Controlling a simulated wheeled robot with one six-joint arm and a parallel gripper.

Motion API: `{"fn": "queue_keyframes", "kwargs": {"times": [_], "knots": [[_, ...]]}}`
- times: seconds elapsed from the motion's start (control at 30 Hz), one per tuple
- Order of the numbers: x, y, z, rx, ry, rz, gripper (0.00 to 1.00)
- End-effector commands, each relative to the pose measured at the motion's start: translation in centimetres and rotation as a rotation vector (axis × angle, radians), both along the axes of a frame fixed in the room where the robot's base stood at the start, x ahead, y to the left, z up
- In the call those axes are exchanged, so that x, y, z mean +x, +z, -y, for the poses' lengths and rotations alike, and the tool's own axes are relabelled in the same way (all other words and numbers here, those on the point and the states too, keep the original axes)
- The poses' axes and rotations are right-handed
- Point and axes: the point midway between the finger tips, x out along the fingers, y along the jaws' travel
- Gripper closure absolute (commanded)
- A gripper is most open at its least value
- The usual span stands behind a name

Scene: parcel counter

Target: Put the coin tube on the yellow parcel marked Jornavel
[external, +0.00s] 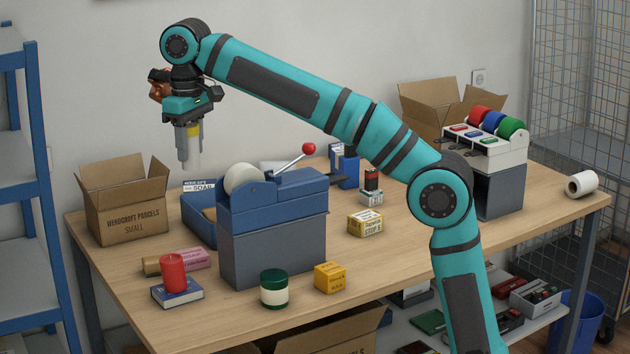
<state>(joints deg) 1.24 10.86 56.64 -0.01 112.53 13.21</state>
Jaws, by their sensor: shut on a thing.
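My gripper (190,157) is at the upper left, pointing down above the table, behind the blue machine. A small yellow parcel (330,278) with dark print sits at the front of the table. Another small parcel, yellow and white (366,223), marked "STOP 5", sits farther back to the right. I cannot read the name Jornavel on either. My gripper is well apart from both.
The blue-grey machine (272,240) with a red-knobbed lever stands between my gripper and the parcels. A red candle on a book (178,292), a green-lidded jar (274,289) and a carton (125,208) stand nearby. Stamps (371,187) stand behind the yellow-white parcel. Bare table lies right of the front parcel.

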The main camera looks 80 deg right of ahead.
Motion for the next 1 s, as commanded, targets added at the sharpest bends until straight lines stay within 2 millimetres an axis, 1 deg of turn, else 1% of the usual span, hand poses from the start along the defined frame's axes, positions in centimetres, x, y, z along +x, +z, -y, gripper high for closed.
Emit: {"fn": "queue_keyframes", "kwargs": {"times": [0.03,0.17,0.3,0.47,0.6,0.77,0.8,1.0], "knots": [[-0.2,0.0,1.3,0.000,-0.029,0.001,0.93],[-0.7,0.1,5.0,0.000,-0.119,0.001,0.93],[-1.7,0.1,9.6,-0.001,-0.235,0.002,0.93],[-3.1,0.1,14.5,-0.001,-0.365,0.002,0.93],[-4.7,0.1,18.8,-0.001,-0.479,0.001,0.93],[-6.9,0.1,23.5,-0.001,-0.610,0.001,0.93],[-7.5,0.1,24.7,-0.001,-0.642,0.002,0.93],[-10.9,0.1,30.1,-0.001,-0.804,0.002,0.93]]}}
